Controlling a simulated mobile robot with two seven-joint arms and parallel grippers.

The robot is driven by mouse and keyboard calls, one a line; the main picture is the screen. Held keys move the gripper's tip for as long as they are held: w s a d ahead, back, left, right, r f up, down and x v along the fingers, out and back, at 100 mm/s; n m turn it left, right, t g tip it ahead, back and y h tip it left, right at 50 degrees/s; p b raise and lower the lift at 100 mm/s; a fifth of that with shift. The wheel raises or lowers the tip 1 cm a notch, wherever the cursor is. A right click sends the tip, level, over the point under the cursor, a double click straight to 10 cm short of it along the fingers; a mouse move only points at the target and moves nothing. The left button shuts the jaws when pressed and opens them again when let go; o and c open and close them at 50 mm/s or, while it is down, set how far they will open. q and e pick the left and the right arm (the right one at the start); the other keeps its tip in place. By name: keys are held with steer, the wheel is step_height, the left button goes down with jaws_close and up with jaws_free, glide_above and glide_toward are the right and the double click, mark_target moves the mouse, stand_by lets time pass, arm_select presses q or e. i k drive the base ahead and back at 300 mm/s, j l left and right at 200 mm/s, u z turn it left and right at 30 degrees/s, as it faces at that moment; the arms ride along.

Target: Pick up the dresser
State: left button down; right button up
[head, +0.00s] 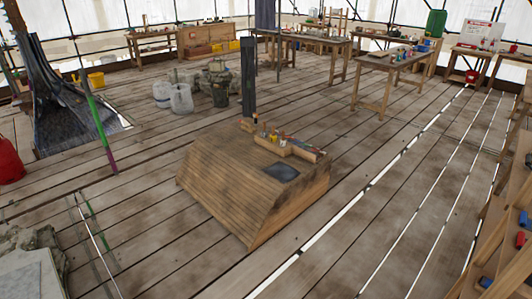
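No item can be clearly made out as the dresser. A sloped wooden plank block (215,190) stands on the floor in the middle of the head view. On its top lie several small tools (270,138) with coloured parts, too small to tell apart. A pale wooden piece (300,152) lies beside them, and a dark square sheet (283,172) lies in front. Neither of my grippers is in view.
A dark post (248,78) stands behind the block. Buckets (181,98) stand behind to the left. Workbenches (390,68) stand at the back right. A wooden rack (497,235) lines the right edge. The plank floor (360,210) right of the block is clear.

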mark_target(246, 126)
steer(key=i+j, duration=0.15)
steer(key=i, duration=0.85)
steer(key=i+l+z, duration=0.1)
steer(key=i+z, duration=0.6)
steer(key=i, duration=0.25)
steer(key=i+j+z, duration=0.15)
steer(key=i+z, duration=0.2)
steer(key=i+l+z, duration=0.1)
steer(key=i+z, duration=0.3)
steer(key=i, duration=0.4)
steer(key=i+j+z, duration=0.15)
steer(key=i+z, duration=0.2)
steer(key=i, duration=0.4)
steer(key=i+z, duration=0.15)
steer(key=i, duration=1.55)
steer(key=i+u, duration=0.35)
steer(key=i, duration=0.4)
steer(key=i+l+u, duration=0.15)
steer(key=i+u, duration=0.2)
steer(key=i, duration=0.45)
steer(key=i+j+u, duration=0.1)
steer(key=i+u, duration=0.7)
steer(key=i+l+u, duration=0.15)
steer(key=i+u, duration=0.25)
steer(key=i+j+u, duration=0.15)
steer(key=i+u, duration=0.7)
steer(key=i+l+u, duration=0.1)
steer(key=i+u, duration=0.3)
